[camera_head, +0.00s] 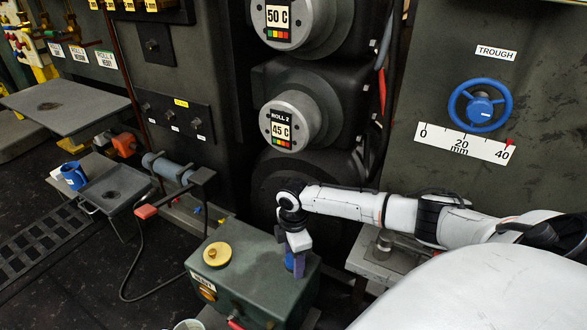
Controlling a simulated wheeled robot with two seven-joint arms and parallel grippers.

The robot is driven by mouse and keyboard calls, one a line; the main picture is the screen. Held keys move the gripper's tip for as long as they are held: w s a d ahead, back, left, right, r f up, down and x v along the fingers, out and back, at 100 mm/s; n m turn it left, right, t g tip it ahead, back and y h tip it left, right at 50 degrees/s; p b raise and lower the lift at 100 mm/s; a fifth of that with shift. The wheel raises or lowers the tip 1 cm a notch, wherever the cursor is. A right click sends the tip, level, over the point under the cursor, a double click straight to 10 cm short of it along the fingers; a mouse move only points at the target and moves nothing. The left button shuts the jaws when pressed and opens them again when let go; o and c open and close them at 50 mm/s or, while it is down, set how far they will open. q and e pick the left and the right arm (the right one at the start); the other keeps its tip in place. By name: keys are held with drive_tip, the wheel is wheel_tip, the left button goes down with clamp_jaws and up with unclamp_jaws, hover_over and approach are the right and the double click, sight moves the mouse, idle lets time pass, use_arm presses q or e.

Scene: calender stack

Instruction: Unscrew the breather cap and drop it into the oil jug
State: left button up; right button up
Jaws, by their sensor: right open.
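A round yellow cap (217,254) with a small raised knob sits on top of the dark green box (262,283), towards its left side; I take it as the breather cap. My right gripper (295,266) points down over the right part of the same box, to the right of the cap and apart from it. It is open; its blue-purple fingertips are close to the box top, and I cannot tell whether they touch it. A pale-rimmed container (187,325) is cut off at the bottom edge; I cannot tell whether it is the oil jug. My left gripper is not in view.
A black cable (134,296) loops on the floor left of the box. A machine with rolls (292,120) rises behind. A blue handwheel (480,105) is at the upper right.

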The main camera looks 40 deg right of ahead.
drive_tip(key=c, duration=0.9)
drive_tip(key=shift+c, duration=0.4)
drive_tip(key=shift+n+p, duration=0.3)
drive_tip(key=shift+n, duration=0.8)
drive_tip(key=shift+r+n, duration=0.1)
drive_tip(key=shift+n, duration=1)
